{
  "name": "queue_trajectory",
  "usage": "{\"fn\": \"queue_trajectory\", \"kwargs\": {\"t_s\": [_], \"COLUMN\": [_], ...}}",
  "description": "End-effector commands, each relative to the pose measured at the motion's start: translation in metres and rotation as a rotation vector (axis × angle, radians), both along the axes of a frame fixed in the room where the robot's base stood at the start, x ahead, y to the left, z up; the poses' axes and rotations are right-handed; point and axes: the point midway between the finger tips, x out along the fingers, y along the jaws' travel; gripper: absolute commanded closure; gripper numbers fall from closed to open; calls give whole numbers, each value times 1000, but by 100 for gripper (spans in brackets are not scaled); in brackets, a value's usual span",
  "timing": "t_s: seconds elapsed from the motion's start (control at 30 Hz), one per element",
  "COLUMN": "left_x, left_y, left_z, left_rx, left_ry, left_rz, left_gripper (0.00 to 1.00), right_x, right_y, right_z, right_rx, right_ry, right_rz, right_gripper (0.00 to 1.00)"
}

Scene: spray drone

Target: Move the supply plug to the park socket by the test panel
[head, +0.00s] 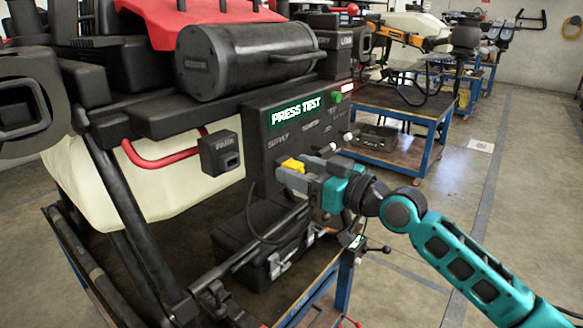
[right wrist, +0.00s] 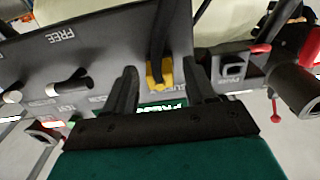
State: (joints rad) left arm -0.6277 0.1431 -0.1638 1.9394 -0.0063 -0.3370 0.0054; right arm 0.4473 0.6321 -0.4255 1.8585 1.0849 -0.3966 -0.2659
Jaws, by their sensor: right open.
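The supply plug (head: 292,164) is yellow and sits at the face of the dark test panel (head: 262,150), below the word SUPPLY. A black cable runs from it. My right gripper (head: 297,178) is open at the plug. In the right wrist view its two fingers stand on either side of the yellow plug (right wrist: 157,73), with visible gaps. The park socket (head: 221,153) is a dark box left of the panel, and it also shows in the right wrist view (right wrist: 232,68). Its opening looks empty. My left gripper is not in view.
A red hose (head: 160,160) runs to the left of the park socket. A black case (head: 265,250) lies below. Another blue-framed bench (head: 400,115) stands behind.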

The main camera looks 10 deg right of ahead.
Motion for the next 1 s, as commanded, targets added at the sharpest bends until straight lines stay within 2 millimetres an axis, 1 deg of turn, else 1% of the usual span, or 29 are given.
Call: {"fn": "queue_trajectory", "kwargs": {"t_s": [0.73, 1.0], "left_x": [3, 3], "left_y": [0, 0], "left_z": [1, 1], "left_rx": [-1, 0], "left_ry": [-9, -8], "left_rz": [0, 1], "left_gripper": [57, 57], "right_x": [0, 0], "right_y": [0, 0], "right_z": [0, 0], "right_rx": [-1, 0], "right_ry": [-1, 0], "right_rz": [0, 0], "right_gripper": [45, 71]}}
